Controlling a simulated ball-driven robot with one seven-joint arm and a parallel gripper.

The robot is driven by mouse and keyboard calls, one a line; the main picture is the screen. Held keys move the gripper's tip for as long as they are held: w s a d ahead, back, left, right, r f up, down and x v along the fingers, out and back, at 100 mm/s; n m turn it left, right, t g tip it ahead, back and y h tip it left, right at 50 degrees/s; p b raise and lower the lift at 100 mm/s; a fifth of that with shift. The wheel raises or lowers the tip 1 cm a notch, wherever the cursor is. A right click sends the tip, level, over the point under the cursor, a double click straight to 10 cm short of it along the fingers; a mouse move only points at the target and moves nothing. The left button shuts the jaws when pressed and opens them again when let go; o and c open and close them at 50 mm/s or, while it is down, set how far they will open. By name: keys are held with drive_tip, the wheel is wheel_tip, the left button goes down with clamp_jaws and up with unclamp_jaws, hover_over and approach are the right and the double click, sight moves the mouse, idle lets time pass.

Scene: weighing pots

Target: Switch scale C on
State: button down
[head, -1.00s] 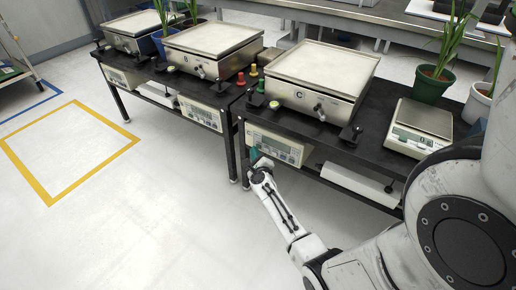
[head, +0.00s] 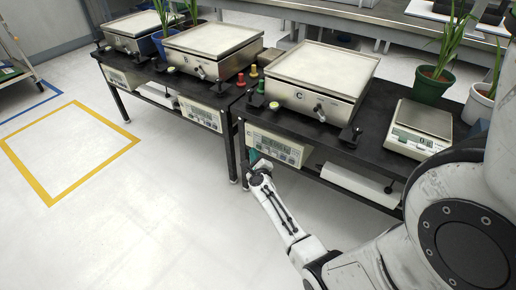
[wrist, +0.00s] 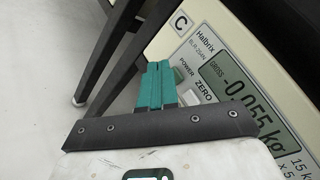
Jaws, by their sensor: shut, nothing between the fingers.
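Scale C (head: 323,70) is a steel scale with a pale flat plate, on the black bench. Its cream control panel (head: 275,146) hangs at the bench's front edge and also shows in the wrist view (wrist: 182,38), marked C. Its display (wrist: 245,90) shows dark digits reading about -0.055 kg. The POWER and ZERO labels lie left of the display, with a pale button (wrist: 191,98) near ZERO. In the head view my gripper (head: 254,156) is at the panel's lower left.
Scale B (head: 212,48) and another scale (head: 138,30) stand to the left with their own panels. A small scale (head: 421,120) and a green plant pot (head: 431,86) stand at the right. Black bench legs are close to my gripper. The floor in front is clear.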

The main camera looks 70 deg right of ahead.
drive_tip(key=shift+a, duration=0.3)
drive_tip(key=shift+w+a+p, duration=0.25)
drive_tip(key=shift+a+p, duration=0.05)
drive_tip(key=shift+a, duration=0.65)
drive_tip(key=shift+w+a+p, duration=0.2)
drive_tip(key=shift+a+p, duration=0.1)
drive_tip(key=shift+a, duration=0.65)
drive_tip(key=shift+w+a+p, duration=0.25)
drive_tip(key=shift+a+p, duration=0.05)
drive_tip(key=shift+a, duration=0.65)
